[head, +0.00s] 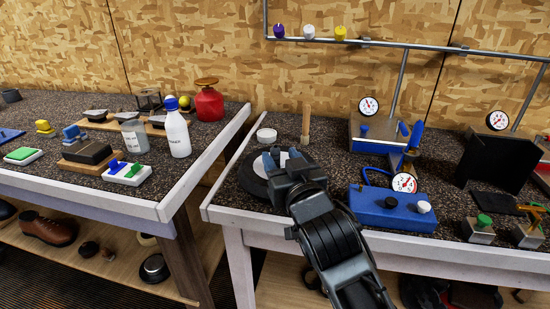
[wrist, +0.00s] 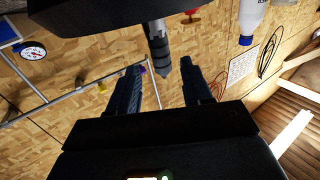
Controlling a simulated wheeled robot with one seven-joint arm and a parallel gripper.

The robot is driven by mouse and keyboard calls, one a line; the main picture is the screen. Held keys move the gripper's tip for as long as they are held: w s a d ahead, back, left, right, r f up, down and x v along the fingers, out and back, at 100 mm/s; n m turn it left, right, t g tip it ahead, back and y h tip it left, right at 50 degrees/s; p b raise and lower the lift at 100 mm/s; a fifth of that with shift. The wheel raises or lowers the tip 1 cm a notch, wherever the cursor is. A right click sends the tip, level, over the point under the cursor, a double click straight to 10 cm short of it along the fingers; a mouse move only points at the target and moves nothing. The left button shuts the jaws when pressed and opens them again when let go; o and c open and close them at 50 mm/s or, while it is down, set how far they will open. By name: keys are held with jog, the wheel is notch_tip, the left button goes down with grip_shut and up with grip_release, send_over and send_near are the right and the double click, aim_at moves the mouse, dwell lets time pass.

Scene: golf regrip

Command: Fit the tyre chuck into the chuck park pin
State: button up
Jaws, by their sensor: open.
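My gripper (head: 281,160) is over the near left part of the right-hand bench, above a round black disc (head: 249,184). Its fingers stand apart in the wrist view (wrist: 165,90), with nothing clearly held. A grey stepped cylinder with a tapered tip (wrist: 159,48) shows there beyond the fingers; I cannot tell if it is the chuck or the pin. In the head view, a blue-handled piece with a brass-coloured body (head: 415,136) is behind a blue gauge box (head: 388,212); it may be the tyre chuck. I cannot identify the park pin for sure.
A white round piece (head: 267,135) and a wooden post (head: 306,122) stand behind my gripper. A black angled stand (head: 497,160) is on the right. A white bottle (head: 177,133) and red can (head: 208,104) stand on the left bench. A gap separates the benches.

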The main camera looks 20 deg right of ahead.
aim_at(277, 154)
jog(key=shift+w, duration=1.85)
jog(key=shift+c, duration=0.4)
grip_shut()
